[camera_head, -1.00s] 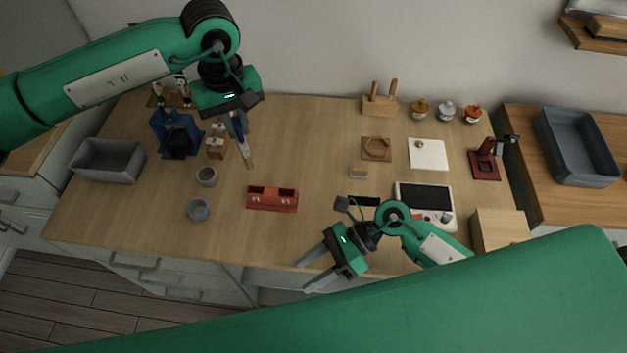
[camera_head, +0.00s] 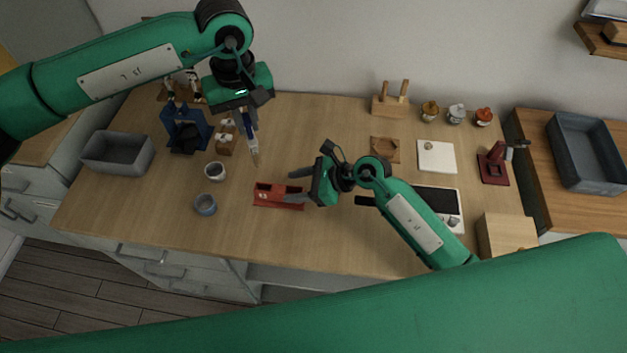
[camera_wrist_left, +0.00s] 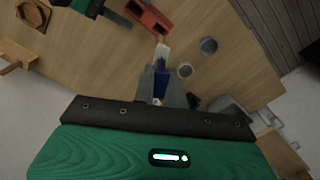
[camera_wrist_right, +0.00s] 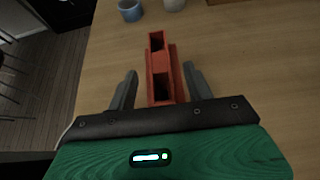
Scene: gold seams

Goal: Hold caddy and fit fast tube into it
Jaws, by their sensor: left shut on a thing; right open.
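The red caddy (camera_head: 266,202) lies on the table and has two dark openings; it also shows in the right wrist view (camera_wrist_right: 160,60). My right gripper (camera_head: 292,186) is open, with its fingers reaching toward the caddy's right end. In the right wrist view its fingers (camera_wrist_right: 159,75) are on either side of the caddy, with gaps visible. My left gripper (camera_head: 245,118) is shut on a slim tube with a blue part and a pale tip (camera_head: 255,157), pointing down behind the caddy. The tube also shows in the left wrist view (camera_wrist_left: 162,60), its upper part hidden between the fingers.
A blue-grey cup (camera_head: 205,204) and a pale cup (camera_head: 215,171) stand left of the caddy. A grey bin (camera_head: 118,153) and a blue stand (camera_head: 186,132) are farther left. A dark-topped device (camera_head: 449,206) lies right, partly behind my right arm. The table front is clear.

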